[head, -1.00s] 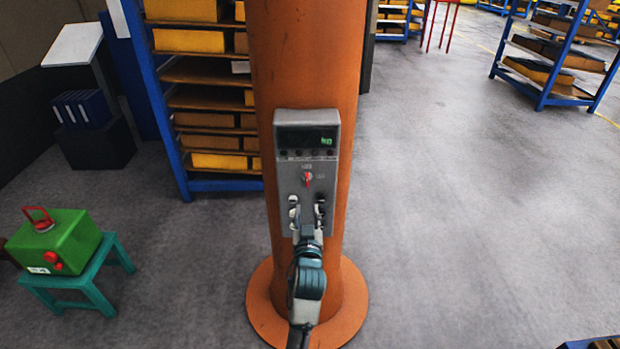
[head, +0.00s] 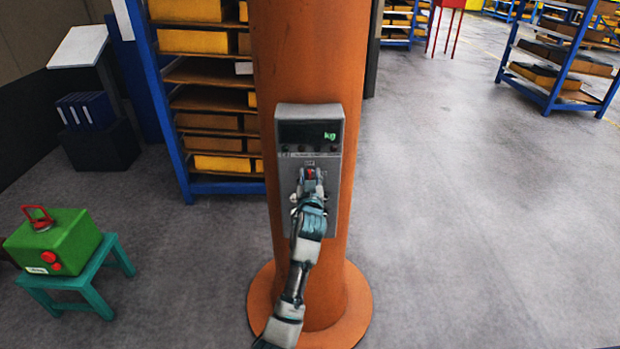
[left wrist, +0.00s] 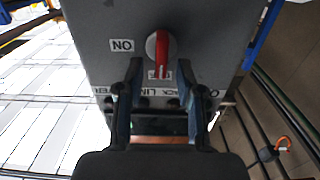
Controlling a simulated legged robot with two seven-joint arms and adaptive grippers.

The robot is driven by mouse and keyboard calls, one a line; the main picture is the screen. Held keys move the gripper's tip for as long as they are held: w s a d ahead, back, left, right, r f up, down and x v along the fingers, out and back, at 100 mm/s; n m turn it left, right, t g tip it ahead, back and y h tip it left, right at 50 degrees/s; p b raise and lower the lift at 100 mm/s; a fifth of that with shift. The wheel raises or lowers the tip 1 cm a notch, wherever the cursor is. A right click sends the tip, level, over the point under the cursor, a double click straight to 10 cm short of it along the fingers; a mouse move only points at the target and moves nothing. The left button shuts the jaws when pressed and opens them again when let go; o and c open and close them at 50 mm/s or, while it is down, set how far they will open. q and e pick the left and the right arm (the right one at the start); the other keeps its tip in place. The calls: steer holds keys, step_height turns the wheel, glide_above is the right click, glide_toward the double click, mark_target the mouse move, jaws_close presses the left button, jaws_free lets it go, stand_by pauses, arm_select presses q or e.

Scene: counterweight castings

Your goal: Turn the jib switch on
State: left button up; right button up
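The jib switch is a round grey knob with a red bar, on a grey control box (head: 292,205) fixed to an orange column. The red bar (head: 310,173) shows between my left fingertips in the head view. In the left wrist view, which is upside down, the knob (left wrist: 151,46) has its bar upright, its lower end over a partly hidden label. An ON label (left wrist: 122,45) is at its left. My left gripper (head: 310,181) is open, with its fingers (left wrist: 161,68) on either side of the bar's lower end; contact cannot be told. My right gripper is not in view.
The box's display (head: 308,133) shows green "kg". A green box (head: 55,240) sits on a teal stool (head: 90,295) at left.

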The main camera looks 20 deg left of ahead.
arm_select(q)
steer(key=shift+d, duration=0.1)
jaws_close()
steer(key=shift+s, duration=0.1)
